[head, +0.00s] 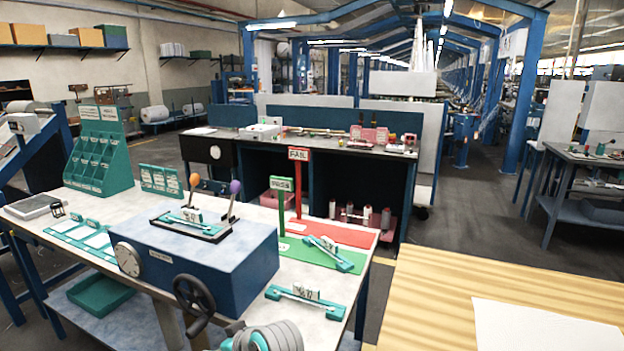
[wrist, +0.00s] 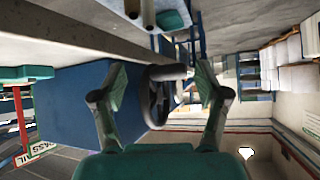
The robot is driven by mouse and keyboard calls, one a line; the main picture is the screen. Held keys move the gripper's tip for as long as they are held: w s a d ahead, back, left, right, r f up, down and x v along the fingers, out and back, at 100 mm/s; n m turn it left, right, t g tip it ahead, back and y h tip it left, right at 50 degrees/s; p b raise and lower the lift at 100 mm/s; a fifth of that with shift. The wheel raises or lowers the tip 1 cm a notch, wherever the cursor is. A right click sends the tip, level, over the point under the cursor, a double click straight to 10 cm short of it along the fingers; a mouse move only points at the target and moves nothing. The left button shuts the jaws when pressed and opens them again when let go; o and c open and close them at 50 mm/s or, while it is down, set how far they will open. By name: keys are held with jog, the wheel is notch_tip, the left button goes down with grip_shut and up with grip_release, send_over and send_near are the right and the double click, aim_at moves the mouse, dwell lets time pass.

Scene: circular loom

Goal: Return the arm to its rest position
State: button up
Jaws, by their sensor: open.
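My gripper (wrist: 160,85) is open in the wrist view, its two fingers spread wide with nothing held between them. Part of my arm (head: 270,338) shows at the bottom edge of the head view, in front of the table. The black handwheel (head: 194,303) of the blue tester box (head: 225,268) is close by. In the wrist view the handwheel (wrist: 153,100) appears between and beyond the fingers; I cannot tell the exact gap. The box (wrist: 65,105) also shows there at left.
The worktable (head: 340,282) holds a green PASS sign (head: 281,184), a red FAIL sign (head: 298,155), teal parts (head: 305,298) and a teal rack (head: 100,158). Two levers (head: 231,199) stand on the box. A wooden table (head: 440,300) is at right. Floor (head: 480,215) is clear behind it.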

jog(key=s+d+f+m+t+h, duration=0.1)
jog(key=s+d+f+m, duration=0.1)
jog(key=s+d+f, duration=0.35)
jog(key=s+d+f+m+t+h, duration=0.1)
jog(key=s+d+f+t, duration=0.15)
jog(key=d+f, duration=0.65)
jog(key=s+d+f+m+t+h, duration=0.1)
jog(key=s+d+f+m, duration=0.15)
jog(key=s+d, duration=0.4)
jog(key=s+d+f+m+t+h, duration=0.1)
jog(key=s+d+f, duration=0.2)
jog(key=s+d, duration=0.3)
jog(key=s+d+r+m+t+h, duration=0.15)
jog(key=s+d, duration=0.25)
jog(key=s, duration=0.4)
jog(key=s+d+r+h, duration=0.1)
jog(key=s+d+r, duration=0.15)
jog(key=s, duration=0.55)
jog(key=s+d+r+m+t+h, duration=0.1)
jog(key=s+d+r, duration=0.3)
jog(key=s+r, duration=0.5)
jog(key=shift+v, duration=1.9)
jog(key=shift+f, duration=0.15)
